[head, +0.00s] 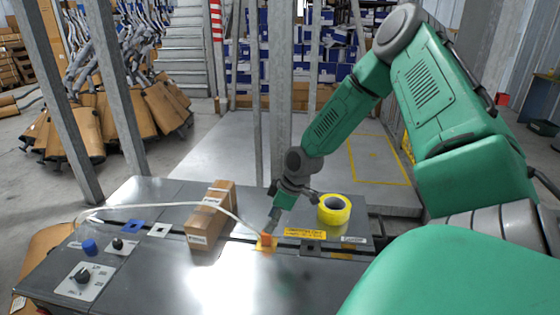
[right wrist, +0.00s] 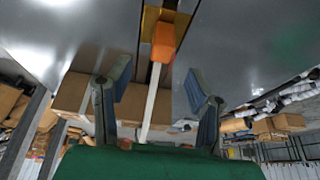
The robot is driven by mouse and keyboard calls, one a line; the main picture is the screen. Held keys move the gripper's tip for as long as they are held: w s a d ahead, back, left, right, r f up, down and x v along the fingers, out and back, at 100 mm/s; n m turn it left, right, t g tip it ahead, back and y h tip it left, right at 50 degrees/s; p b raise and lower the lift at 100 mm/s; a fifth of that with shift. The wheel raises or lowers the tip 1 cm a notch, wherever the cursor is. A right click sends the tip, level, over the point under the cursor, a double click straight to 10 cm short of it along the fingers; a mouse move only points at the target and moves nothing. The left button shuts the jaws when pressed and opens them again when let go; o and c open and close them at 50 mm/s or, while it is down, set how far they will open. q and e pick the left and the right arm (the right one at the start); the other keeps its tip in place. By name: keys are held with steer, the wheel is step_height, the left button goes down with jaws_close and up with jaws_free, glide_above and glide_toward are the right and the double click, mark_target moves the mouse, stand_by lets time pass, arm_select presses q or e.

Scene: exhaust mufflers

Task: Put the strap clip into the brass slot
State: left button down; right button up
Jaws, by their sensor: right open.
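The orange strap clip (head: 266,238) sits at the brass slot plate (head: 262,247) on the grey table, at the end of a white strap (head: 150,206). In the right wrist view the clip (right wrist: 163,42) overlaps the brass plate (right wrist: 150,20); how deep it sits in the slot is hidden. My right gripper (head: 274,216) is just behind and above the clip. Its two fingers (right wrist: 158,88) are spread apart, with the strap passing between them and the clip beyond their tips. My left gripper is not in view.
A yellow tape roll (head: 334,209) lies right of my gripper. Blue (head: 133,226), white (head: 160,230) and dark (head: 310,247) plates line the table's groove. Knobs (head: 82,275) stand at left; the front middle is clear.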

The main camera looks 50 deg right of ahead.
steer(key=v, duration=0.6)
steer(key=shift+r, duration=0.35)
steer(key=shift+s+f, duration=0.1)
steer(key=shift+s, duration=0.05)
